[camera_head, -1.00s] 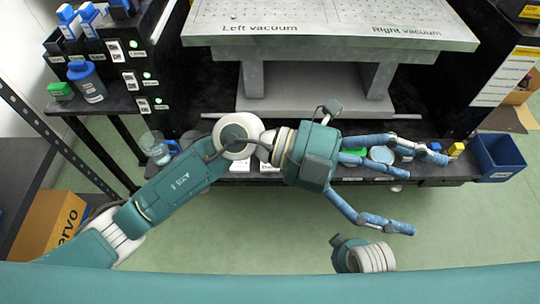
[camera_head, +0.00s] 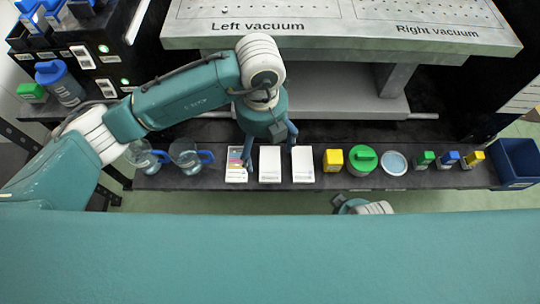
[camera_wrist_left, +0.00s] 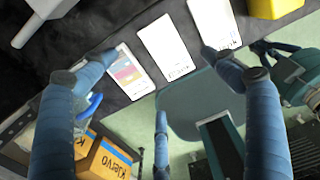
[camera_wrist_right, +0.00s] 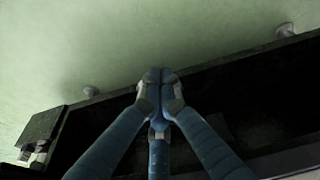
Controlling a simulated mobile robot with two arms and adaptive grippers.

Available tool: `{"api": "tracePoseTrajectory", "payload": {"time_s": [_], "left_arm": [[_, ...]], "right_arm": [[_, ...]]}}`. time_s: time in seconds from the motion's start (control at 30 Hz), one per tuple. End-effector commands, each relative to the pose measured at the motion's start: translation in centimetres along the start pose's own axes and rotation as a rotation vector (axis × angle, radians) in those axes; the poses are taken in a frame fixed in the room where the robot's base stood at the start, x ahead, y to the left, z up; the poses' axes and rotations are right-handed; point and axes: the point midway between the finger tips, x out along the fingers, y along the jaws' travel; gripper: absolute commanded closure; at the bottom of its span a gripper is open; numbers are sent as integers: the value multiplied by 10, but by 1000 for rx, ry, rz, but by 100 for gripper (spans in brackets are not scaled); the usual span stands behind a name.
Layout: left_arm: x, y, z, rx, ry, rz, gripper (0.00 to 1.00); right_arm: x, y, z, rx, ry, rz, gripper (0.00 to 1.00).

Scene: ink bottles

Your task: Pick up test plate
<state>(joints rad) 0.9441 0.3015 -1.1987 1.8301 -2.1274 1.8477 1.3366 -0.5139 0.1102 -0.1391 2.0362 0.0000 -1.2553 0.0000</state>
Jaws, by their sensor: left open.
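Three flat white plates lie in a row on the black shelf. The left one (camera_head: 237,164) carries a coloured print, also seen in the left wrist view (camera_wrist_left: 127,75). The middle plate (camera_head: 270,164) and right plate (camera_head: 303,164) look plain white; they show in the left wrist view as well (camera_wrist_left: 167,47) (camera_wrist_left: 214,22). My left gripper (camera_head: 269,148) is open and empty above the plates, its fingers spread over the row. In the left wrist view its fingertips (camera_wrist_left: 155,64) flank the middle plate. My right gripper (camera_wrist_right: 160,78) is shut and empty, near the shelf's edge.
Two glass jugs with blue handles (camera_head: 187,155) stand left of the plates. Right of them are a yellow box (camera_head: 332,160), a green-lidded jar (camera_head: 362,160), a round dish (camera_head: 394,163), small bottles and a blue bin (camera_head: 518,163). The vacuum table (camera_head: 340,35) stands behind.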

Motion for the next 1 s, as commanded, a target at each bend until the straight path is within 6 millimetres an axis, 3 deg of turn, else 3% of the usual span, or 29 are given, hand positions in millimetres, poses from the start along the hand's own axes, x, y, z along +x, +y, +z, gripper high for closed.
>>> {"api": "tracePoseTrajectory", "payload": {"time_s": [0.1,0.33,0.6,0.93,1.0], "left_arm": [[21,0,-1,-1,3,0,14],[39,-1,-1,1,3,-1,14],[77,-4,-3,1,3,-1,14],[83,-5,-3,1,0,-2,14],[83,-5,-3,1,0,-2,28]], "right_arm": [[-9,1,-4,1,7,1,100],[-20,2,-7,2,13,3,100],[-47,3,-11,3,27,5,100],[-53,3,-12,4,28,6,100],[-53,3,-12,4,28,6,100]]}}
